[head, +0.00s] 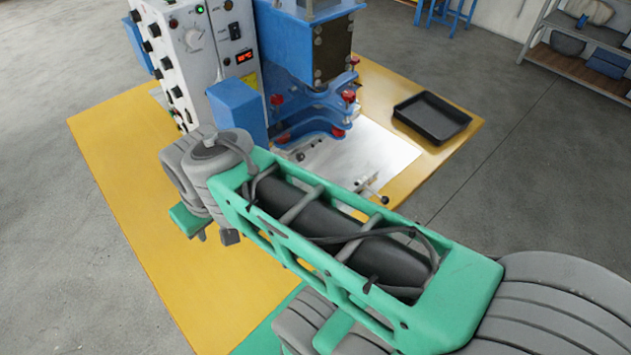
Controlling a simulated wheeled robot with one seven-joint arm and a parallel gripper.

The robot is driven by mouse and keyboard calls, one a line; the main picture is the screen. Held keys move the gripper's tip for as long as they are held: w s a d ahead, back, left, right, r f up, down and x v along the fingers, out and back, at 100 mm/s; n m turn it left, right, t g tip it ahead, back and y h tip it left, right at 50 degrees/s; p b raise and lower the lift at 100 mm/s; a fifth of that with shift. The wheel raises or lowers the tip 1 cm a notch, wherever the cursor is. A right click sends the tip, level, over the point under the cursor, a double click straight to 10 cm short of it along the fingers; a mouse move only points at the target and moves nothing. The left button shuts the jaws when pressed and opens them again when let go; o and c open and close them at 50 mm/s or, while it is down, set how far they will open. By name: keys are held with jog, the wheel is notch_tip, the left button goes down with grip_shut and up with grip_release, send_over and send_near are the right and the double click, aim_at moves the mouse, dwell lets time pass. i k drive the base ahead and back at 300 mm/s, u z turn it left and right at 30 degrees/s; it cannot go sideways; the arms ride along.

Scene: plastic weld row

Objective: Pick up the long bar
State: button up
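I cannot make out a long bar for certain in the head view. My arm, green and grey, crosses the picture from the lower right and covers part of the table. My gripper (214,236) is at the far left end of the arm, over the yellow table (135,185). Only small grey parts of it show below the wrist, and its fingers are too hidden to tell open from shut. I see nothing clearly held in it.
A blue and white welding machine (228,40) stands at the back of the table, with a metal plate (388,152) before it. A black tray (432,118) lies at the right. The table's left part is clear. A shelf (575,66) stands far right.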

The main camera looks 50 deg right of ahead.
aim_at(358, 187)
jog(key=u, duration=2.45)
jog(key=k, duration=1.05)
jog(key=z, duration=1.1)
